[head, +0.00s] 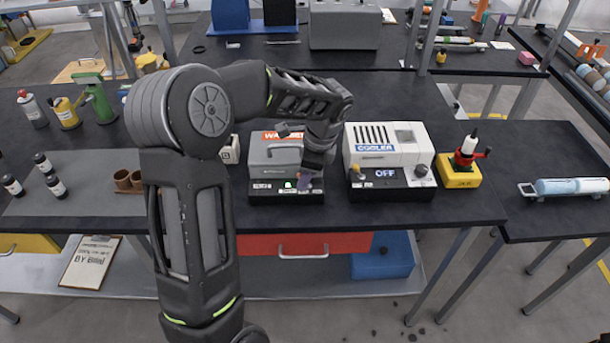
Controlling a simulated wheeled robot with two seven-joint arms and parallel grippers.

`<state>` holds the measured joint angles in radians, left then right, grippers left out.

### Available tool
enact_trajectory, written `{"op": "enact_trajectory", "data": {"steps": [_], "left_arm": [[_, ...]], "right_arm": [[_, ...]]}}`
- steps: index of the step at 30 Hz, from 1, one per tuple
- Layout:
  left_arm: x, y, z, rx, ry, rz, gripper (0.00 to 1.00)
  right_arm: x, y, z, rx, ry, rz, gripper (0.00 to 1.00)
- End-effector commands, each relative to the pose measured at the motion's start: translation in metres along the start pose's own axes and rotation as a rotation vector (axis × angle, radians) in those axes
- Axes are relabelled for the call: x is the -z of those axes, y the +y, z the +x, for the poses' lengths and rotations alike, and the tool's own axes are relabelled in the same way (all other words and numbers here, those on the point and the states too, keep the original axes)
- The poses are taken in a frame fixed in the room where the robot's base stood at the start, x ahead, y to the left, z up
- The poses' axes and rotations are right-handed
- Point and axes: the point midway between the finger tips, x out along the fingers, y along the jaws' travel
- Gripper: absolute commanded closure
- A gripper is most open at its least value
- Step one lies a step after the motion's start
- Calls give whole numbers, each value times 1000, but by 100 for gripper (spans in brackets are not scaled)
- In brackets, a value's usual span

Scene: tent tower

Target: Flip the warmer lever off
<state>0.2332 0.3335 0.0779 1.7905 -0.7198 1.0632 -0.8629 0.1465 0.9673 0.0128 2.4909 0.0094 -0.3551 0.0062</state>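The warmer (268,155) is a grey box with an orange label on top and a black front panel (262,196), standing on the dark bench. A small green-lit display (289,184) shows on that panel. My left gripper (305,181) comes down from above onto the right part of the panel. It covers the place where a lever would be, so the warmer lever is hidden. I cannot tell whether the fingers are open, shut or touching the lever. My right gripper is not in view.
The white cooler (412,140), its display reading OFF, stands close on the right with a yellow-tipped lever (357,172). A yellow block with a red and white tool (460,168) is beyond it. Spray bottles (97,97) and dark jars (55,184) stand left.

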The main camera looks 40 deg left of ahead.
Motion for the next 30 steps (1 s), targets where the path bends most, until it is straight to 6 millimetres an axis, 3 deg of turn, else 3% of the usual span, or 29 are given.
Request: {"op": "enact_trajectory", "data": {"steps": [10,22,30], "left_arm": [[0,0,-7,0,-1,0,76],[1,-1,-67,2,0,-1,76],[0,0,-78,0,0,1,76]], "right_arm": [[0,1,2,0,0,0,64],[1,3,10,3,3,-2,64],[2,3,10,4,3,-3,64]]}}
